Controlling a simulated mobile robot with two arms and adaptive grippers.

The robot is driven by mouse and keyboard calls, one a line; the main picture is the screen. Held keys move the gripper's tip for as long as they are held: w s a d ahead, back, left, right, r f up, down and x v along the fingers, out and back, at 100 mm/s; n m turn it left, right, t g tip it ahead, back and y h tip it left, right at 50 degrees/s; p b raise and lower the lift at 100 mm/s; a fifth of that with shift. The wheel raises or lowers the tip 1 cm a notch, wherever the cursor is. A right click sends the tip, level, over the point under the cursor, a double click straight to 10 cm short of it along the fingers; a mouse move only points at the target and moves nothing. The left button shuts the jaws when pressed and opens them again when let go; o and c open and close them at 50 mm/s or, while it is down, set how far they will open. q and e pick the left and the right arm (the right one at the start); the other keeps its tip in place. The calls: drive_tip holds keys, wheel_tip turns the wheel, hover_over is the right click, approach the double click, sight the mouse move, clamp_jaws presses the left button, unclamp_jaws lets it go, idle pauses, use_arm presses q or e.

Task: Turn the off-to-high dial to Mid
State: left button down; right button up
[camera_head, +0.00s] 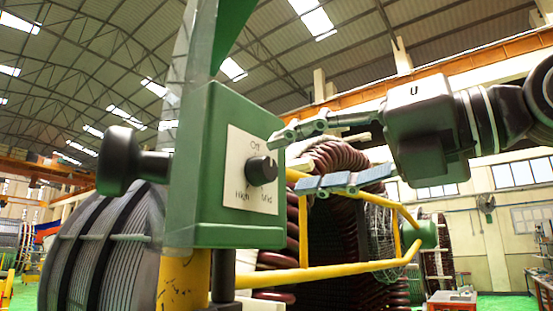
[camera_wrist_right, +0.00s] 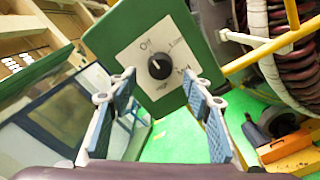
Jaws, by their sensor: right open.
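My left gripper is not in view.
A yellow tube frame (camera_head: 330,271) and dark red coils (camera_head: 340,220) stand right of and behind the box. A black rounded part (camera_head: 120,161) sticks out left of it. An orange and grey object (camera_wrist_right: 280,130) lies lower right in the wrist view, by green floor.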

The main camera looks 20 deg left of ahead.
sight(271, 169)
drive_tip(key=p+x, duration=0.1)
drive_tip(key=x, duration=0.3)
drive_tip(key=shift+r+p, duration=0.15)
drive_tip(key=shift+p, duration=0.15)
drive_tip(key=shift+w+a, duration=0.2)
drive_tip(key=shift+a, duration=0.2)
